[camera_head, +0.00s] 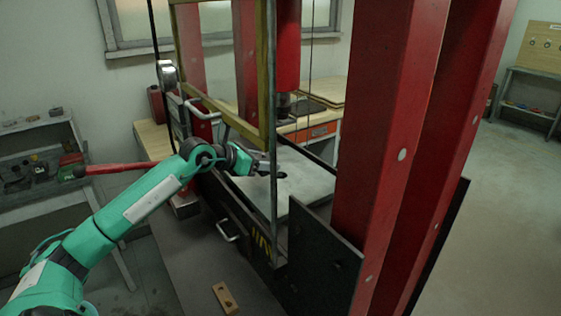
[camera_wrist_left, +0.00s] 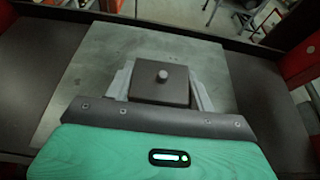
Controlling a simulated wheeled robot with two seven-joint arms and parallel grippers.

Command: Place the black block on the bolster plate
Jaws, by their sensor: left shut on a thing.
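The black block (camera_wrist_left: 161,81), a dark square piece with a small round knob on top, sits between the pale fingers of my left gripper (camera_head: 272,178) in the left wrist view. The gripper is shut on it. The bolster plate (camera_head: 308,182) is the light grey slab inside the red press; it also shows in the left wrist view (camera_wrist_left: 85,75). The block is over the plate in that view, and I cannot tell whether it touches. In the head view the block is mostly hidden by the gripper. My right gripper is not in view.
Red press columns (camera_head: 385,130) stand right of the plate. A yellow-framed guard (camera_head: 262,75) with a thin grey post stands close to my left arm. The red ram (camera_head: 287,45) hangs above the plate. A wooden piece (camera_head: 225,297) lies on the dark surface in front.

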